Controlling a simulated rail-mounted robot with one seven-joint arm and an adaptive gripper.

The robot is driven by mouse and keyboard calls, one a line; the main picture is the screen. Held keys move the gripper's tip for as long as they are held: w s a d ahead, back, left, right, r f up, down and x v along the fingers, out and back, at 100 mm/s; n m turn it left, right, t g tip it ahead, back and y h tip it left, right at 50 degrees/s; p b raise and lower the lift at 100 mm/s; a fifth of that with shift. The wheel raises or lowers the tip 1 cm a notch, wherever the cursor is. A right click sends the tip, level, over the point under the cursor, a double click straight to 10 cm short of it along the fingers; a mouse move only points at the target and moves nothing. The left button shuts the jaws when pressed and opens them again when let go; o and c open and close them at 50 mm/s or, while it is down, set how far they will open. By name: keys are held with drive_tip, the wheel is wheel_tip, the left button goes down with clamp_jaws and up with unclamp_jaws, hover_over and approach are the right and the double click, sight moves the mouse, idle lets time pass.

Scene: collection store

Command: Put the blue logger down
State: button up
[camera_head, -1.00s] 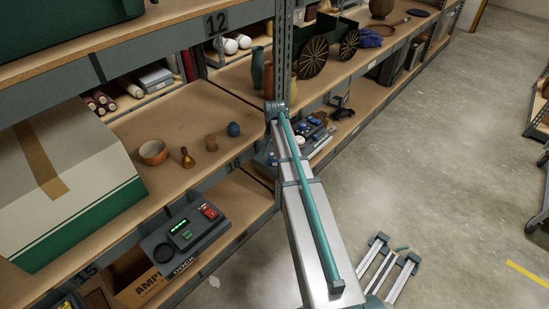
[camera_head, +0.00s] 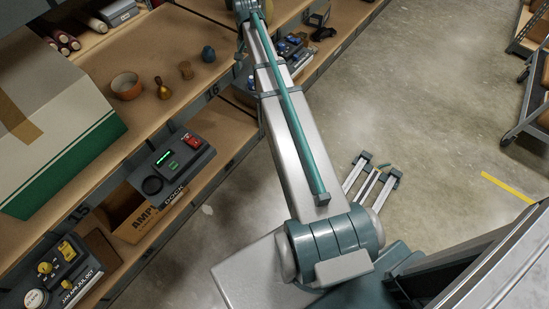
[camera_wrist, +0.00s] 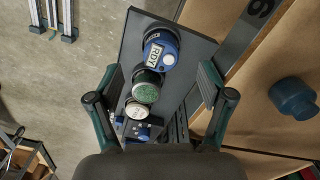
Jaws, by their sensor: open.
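A round blue device with a pale label reading RDY (camera_wrist: 161,50), which looks like the blue logger, stands upright on a dark grey panel or tray (camera_wrist: 190,35) in the wrist view. My gripper (camera_wrist: 158,95) is open, one finger to each side of the tray's row of items. The blue device lies beyond the fingertips, apart from both fingers. Nothing is held between them.
A green-topped jar (camera_wrist: 147,86) and a white-capped one (camera_wrist: 137,109) stand nearer me in the row. A blue-teal pot (camera_wrist: 293,97) sits on the shelf at right. A dock box (camera_head: 172,164) with green display and red switch is on the lower shelf.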

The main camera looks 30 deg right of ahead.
drive_tip(key=s+a+f+n+g, duration=0.2)
drive_tip(key=s+a+f, duration=0.4)
drive_tip(key=s+f, duration=0.5)
drive_tip(key=s+a+f+n+g, duration=0.1)
drive_tip(key=s+a+f+n, duration=0.1)
drive_tip(key=s+a+f, duration=0.9)
drive_tip(key=s+f+n+g, duration=0.1)
drive_tip(key=s+f, duration=0.3)
drive_tip(key=s, duration=0.5)
drive_tip(key=s+a+f+n+g, duration=0.1)
drive_tip(key=s+f+n, duration=0.1)
drive_tip(key=s+f, duration=0.3)
drive_tip(key=s+a+f+n+g, duration=0.1)
drive_tip(key=s+f, duration=0.3)
drive_tip(key=s, duration=0.9)
drive_tip(key=shift+s+a+f+n, duration=0.2)
drive_tip(key=shift+f+n, duration=0.1)
drive_tip(key=shift+n, duration=0.3)
drive_tip(key=shift+r, duration=0.1)
drive_tip(key=shift+r+p, duration=0.85)
drive_tip(key=shift+p, duration=0.1)
